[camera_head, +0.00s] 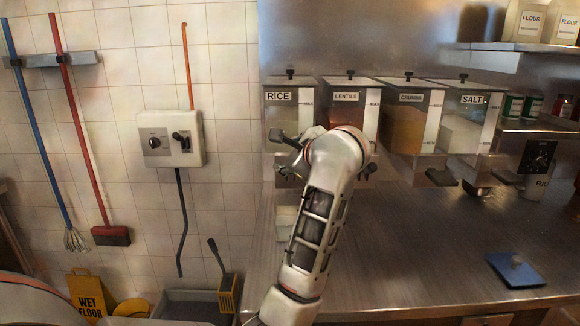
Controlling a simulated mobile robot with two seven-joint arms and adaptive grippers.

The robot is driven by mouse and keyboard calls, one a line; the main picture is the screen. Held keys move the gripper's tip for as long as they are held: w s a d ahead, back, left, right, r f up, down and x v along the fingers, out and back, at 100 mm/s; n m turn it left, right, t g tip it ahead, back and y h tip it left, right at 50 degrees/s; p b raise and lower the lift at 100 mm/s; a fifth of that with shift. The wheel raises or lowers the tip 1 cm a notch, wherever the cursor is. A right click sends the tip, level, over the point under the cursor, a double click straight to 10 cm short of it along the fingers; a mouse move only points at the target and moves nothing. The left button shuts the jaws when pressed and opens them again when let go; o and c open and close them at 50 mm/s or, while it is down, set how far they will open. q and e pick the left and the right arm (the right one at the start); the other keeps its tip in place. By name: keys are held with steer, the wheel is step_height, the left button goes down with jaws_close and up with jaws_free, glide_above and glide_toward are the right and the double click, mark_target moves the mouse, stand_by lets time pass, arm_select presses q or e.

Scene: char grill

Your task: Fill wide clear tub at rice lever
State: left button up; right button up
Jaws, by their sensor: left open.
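The rice dispenser (287,110), labelled RICE, is at the left end of a row of clear-fronted dispensers on the back wall. My left gripper (281,153) is open in front of its lower part, with dark fingers close to the outlet. The gripper and wrist hide much of the rice lever, and I cannot tell whether they touch it. A pale, see-through tub (286,217) stands on the counter below the rice dispenser, partly covered by my arm. Its contents cannot be made out. My right gripper is not in view.
Lentils (346,96), couscous (408,120) and salt (464,125) dispensers continue to the right. A blue board (515,270) with a small knob lies on the metal counter (420,240). The counter's middle is clear. A grey bin (190,304) stands below at the left.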

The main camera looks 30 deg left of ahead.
arm_select(q)
steer(key=r, duration=0.5)
steer(key=shift+s+d+r, duration=0.1)
steer(key=shift+d+r, duration=0.2)
steer(key=shift+d, duration=0.05)
steer(key=shift+a+r, duration=0.1)
steer(key=shift+r, duration=0.4)
steer(key=shift+f, duration=0.1)
